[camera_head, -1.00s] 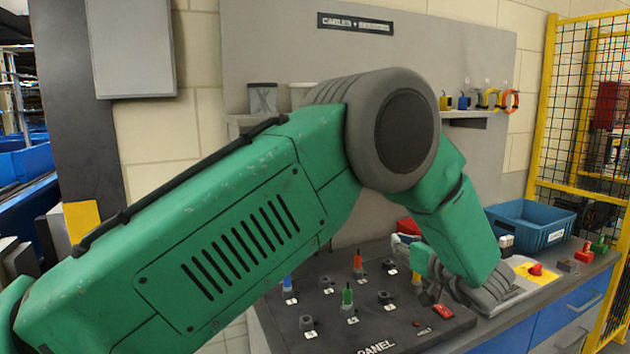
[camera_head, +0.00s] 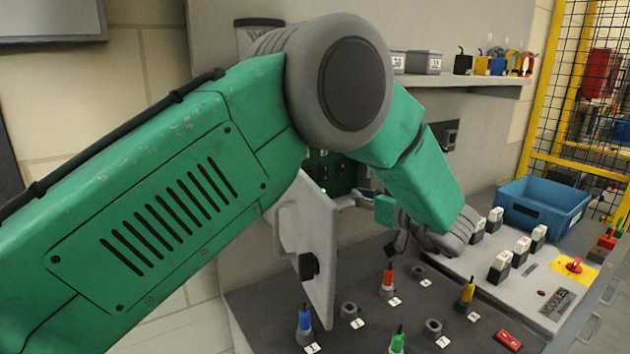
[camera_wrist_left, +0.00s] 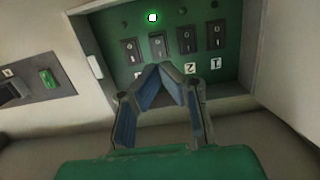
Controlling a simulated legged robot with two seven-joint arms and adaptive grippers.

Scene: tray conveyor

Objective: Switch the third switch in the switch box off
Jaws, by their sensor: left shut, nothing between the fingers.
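The switch box (camera_head: 330,168) is on the wall, partly hidden behind my left arm; its grey door (camera_head: 308,238) stands open. In the left wrist view its green panel (camera_wrist_left: 232,60) carries a row of dark rocker switches, with labels 1 and 2 upside down at the right. The third switch from the right (camera_wrist_left: 158,40) has a lit green-white lamp (camera_wrist_left: 152,17) above it. My left gripper (camera_head: 350,197) is shut and empty in front of the box; in the wrist view its fingertips (camera_wrist_left: 165,68) appear just below the third switch. Contact cannot be told. My right gripper is out of view.
A dark panel with coloured plugs (camera_head: 388,280) lies below the open door. A module board with white-topped blocks (camera_head: 500,262) and a blue bin (camera_head: 543,205) stand right of it. A shelf (camera_head: 465,82) juts from the wall above.

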